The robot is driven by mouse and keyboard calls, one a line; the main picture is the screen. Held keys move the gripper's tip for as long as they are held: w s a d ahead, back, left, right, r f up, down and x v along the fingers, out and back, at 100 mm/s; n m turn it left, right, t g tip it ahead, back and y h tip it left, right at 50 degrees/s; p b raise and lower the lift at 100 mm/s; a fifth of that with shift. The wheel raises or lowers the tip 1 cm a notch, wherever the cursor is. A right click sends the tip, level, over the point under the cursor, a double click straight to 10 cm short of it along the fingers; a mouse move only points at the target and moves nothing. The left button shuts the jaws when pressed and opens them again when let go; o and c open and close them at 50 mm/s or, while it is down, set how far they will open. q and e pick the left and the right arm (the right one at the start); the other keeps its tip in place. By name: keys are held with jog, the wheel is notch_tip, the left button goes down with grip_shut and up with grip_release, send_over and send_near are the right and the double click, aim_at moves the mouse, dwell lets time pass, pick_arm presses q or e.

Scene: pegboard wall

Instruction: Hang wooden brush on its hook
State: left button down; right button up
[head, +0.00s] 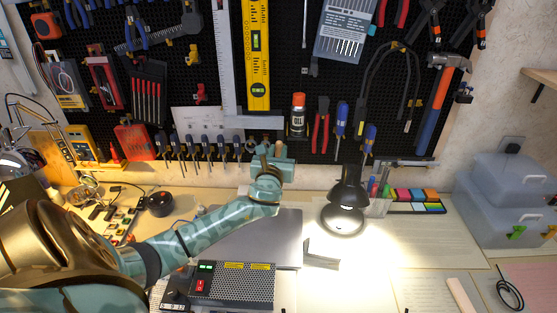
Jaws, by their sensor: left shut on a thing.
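My left gripper (272,165) is in front of the lower middle of the pegboard (222,118), its arm reaching in from the left. It is shut on the wooden brush (266,149); only a small tan part shows above the fingers. The gripper hides the rest of the brush. Whether the brush touches the board or a hook, I cannot tell. A small red holder (200,93) and a yellow one (193,55) are on the board to the upper left. I cannot tell which hook belongs to the brush. My right gripper is out of view.
A row of screwdrivers (205,150) hangs left of the gripper. An oil can (298,115) and red pliers (320,132) are to its right. A lit black lamp (345,200) stands on the bench. A grey power box (235,286) lies below my arm.

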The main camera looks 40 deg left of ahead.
pick_arm(q)
jog(key=shift+b+x, duration=1.25)
jog(key=shift+x, duration=0.6)
jog(key=shift+w+a+f+b, duration=0.1)
jog(key=shift+w+a+b, duration=0.65)
jog(key=shift+a, duration=0.15)
jog(key=shift+w+a, duration=0.15)
jog(key=shift+w, duration=0.1)
jog(key=shift+p, duration=0.35)
jog(key=shift+s, duration=0.1)
jog(key=c, duration=1.2)
grip_release()
